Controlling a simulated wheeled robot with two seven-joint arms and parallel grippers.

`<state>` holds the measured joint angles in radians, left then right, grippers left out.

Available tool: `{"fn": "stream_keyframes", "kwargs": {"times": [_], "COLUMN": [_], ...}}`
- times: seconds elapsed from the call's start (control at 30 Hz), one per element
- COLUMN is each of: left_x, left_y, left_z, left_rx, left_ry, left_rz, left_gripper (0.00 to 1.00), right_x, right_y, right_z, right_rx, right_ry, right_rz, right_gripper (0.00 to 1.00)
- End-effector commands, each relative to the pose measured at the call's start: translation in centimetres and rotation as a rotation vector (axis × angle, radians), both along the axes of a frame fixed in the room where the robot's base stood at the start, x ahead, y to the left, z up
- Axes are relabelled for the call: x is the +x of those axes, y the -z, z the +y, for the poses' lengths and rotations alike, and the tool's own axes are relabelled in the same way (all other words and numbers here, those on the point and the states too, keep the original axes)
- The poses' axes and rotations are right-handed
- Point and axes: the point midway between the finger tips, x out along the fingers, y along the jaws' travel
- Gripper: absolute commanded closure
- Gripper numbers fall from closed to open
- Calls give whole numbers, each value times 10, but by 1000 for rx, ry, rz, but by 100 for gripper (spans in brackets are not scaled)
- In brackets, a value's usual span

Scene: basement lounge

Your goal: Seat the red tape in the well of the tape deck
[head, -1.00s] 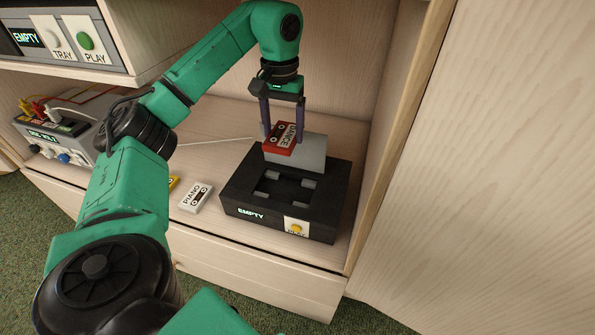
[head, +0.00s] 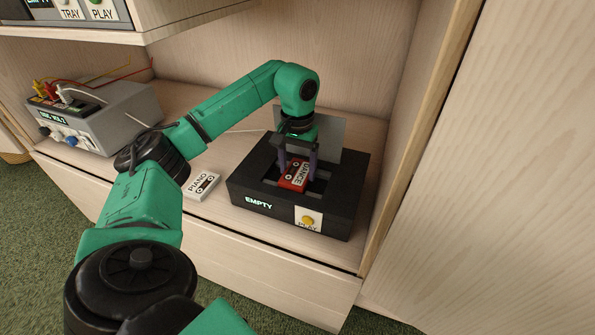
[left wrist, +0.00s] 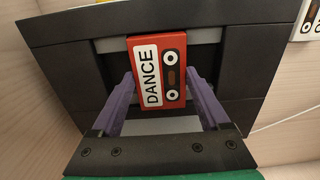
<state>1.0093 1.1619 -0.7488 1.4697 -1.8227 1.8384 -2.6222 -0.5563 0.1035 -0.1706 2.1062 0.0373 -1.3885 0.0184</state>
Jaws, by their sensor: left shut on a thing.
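The red tape (head: 296,175), labelled DANCE, is held between the fingers of my left gripper (head: 297,162). It is over the well of the black tape deck (head: 245,186), whose display reads EMPTY. In the left wrist view the tape (left wrist: 158,73) lies between the purple fingers (left wrist: 165,95), within the well's outline on the deck (left wrist: 75,45). I cannot tell whether it touches the well's floor. The deck's grey lid (head: 329,133) stands raised behind the arm. The yellow PLAY button (head: 308,220) is on the front. My right gripper is not in view.
A white PIANO tape (head: 203,184) lies left of the deck on the wooden shelf. A grey unit (head: 98,118) with cables stands further left. A cabinet side wall (head: 418,130) rises close to the deck's right. An upper shelf (head: 180,20) overhangs at top left.

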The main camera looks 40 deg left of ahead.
Motion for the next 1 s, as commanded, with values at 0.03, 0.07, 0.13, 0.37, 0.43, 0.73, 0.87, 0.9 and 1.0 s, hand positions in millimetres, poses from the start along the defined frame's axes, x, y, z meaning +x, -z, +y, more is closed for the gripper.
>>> {"fn": "stream_keyframes", "kwargs": {"times": [0.03,0.07,0.13,0.37,0.43,0.73,0.87,0.9,1.0], "left_x": [-1,0,0,0,0,0,1,1,1], "left_y": [11,14,15,16,17,16,5,-2,-25], "left_z": [0,0,0,0,0,0,0,0,0], "left_rx": [0,0,0,0,0,0,-1,-1,-1], "left_ry": [-1,-1,-1,-1,-1,0,0,0,0], "left_rz": [2,1,-1,0,0,0,-3,-3,-4], "left_gripper": [77,77,77,77,17,0,0,0,0], "right_x": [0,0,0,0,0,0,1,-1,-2], "right_y": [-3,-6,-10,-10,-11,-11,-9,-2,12], "right_z": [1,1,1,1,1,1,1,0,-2], "right_rx": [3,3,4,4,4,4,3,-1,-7], "right_ry": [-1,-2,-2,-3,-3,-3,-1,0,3], "right_rz": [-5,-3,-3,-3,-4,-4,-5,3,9], "right_gripper": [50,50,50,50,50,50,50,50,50]}}
